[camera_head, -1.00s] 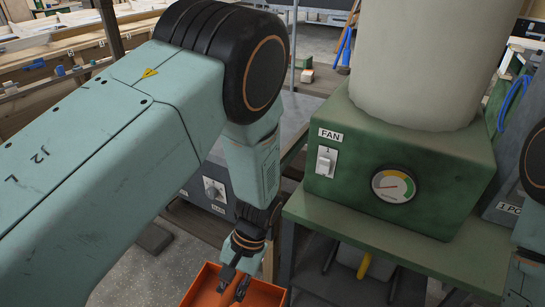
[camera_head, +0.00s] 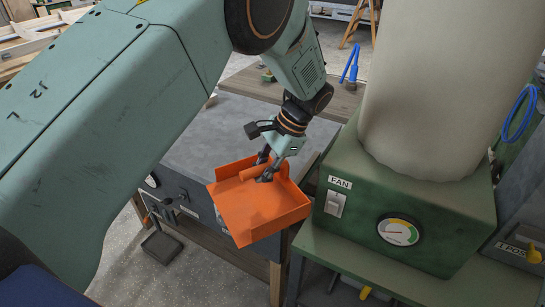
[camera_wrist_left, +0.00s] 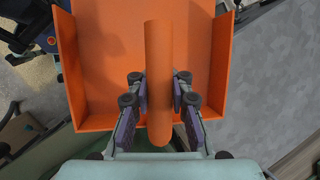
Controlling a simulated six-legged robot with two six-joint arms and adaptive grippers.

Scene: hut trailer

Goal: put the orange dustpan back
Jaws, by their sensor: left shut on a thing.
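The orange dustpan (camera_head: 262,208) is a shallow open tray with low side walls and a round handle. My left gripper (camera_head: 266,170) is shut on its handle and holds it in the air, tilted, beside the green fan box. In the left wrist view the handle (camera_wrist_left: 159,80) runs between the two fingers of my left gripper (camera_wrist_left: 159,92), with the orange tray (camera_wrist_left: 100,60) beyond it. The dustpan overlaps the front right part of a grey-topped bench in the head view. My right gripper is not in view.
A green box (camera_head: 400,215) labelled FAN, with a switch, gauge and thick pale column, stands right of the dustpan on a green table (camera_head: 370,262). The grey bench top (camera_head: 205,140) behind is largely clear.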

